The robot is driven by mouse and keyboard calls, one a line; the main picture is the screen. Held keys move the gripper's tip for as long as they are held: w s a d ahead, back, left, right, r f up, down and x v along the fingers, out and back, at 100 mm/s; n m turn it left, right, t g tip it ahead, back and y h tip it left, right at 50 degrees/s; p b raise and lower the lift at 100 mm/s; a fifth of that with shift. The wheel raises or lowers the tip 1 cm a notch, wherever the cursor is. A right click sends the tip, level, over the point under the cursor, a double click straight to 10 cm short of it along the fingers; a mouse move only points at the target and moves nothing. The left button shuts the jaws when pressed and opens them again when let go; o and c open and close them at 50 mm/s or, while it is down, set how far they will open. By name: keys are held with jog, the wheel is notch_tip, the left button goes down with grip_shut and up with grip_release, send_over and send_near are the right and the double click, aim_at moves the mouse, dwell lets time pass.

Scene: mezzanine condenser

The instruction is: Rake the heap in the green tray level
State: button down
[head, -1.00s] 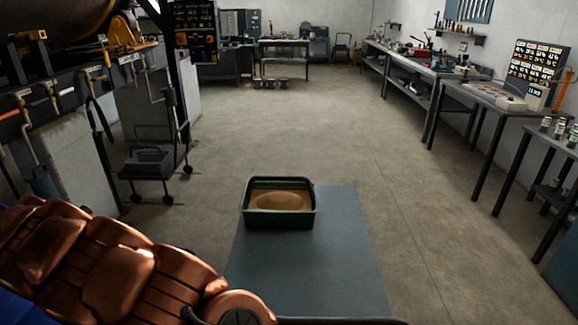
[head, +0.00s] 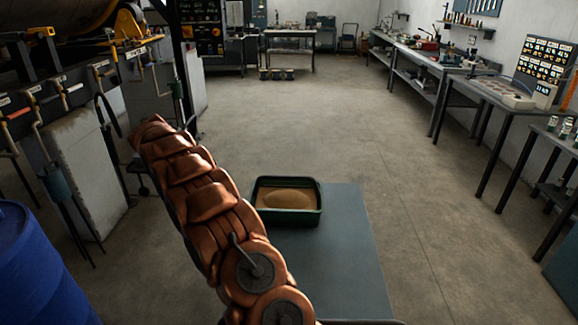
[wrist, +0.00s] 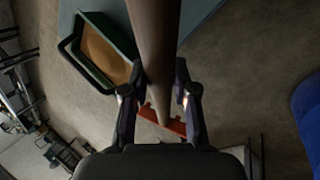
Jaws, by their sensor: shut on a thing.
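The green tray (head: 288,220) sits on a grey-blue surface, with a smooth tan heap (head: 288,199) in it, raised in the middle. In the wrist view the tray (wrist: 86,72) and heap (wrist: 106,52) lie at upper left, apart from my gripper. My gripper (wrist: 160,103) is shut on a pale brown shaft (wrist: 154,42). A red part (wrist: 177,126) shows at the shaft's lower end and is partly hidden, so its shape is unclear. In the head view my arm stands left of the tray, and the gripper is not visible there.
The grey-blue surface (head: 340,260) is bare right of and in front of the tray. A blue drum (head: 38,268) stands at lower left. Machinery with levers (head: 75,110) lines the left, and workbenches (head: 470,95) line the right. The floor between is clear.

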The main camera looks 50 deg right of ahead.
jog(key=s+d+r+m+p, duration=0.15)
jog(key=s+d, duration=0.25)
jog(key=d, duration=0.4)
jog(key=s+d+r+m+g+y+p, duration=0.1)
jog(key=s+d+r, duration=0.15)
jog(key=d, duration=0.55)
jog(key=s+d+r+m+p, duration=0.1)
jog(key=s+d+m, duration=0.1)
jog(key=s+d, duration=0.45)
notch_tip(320, 180, down, 17)
jog(key=w+d+b, duration=0.1)
jog(key=w+b, duration=0.1)
jog(key=b, duration=0.5)
jog(key=shift+f+b, duration=0.15)
jog(key=shift+b, duration=0.25)
jog(key=shift+n, duration=0.25)
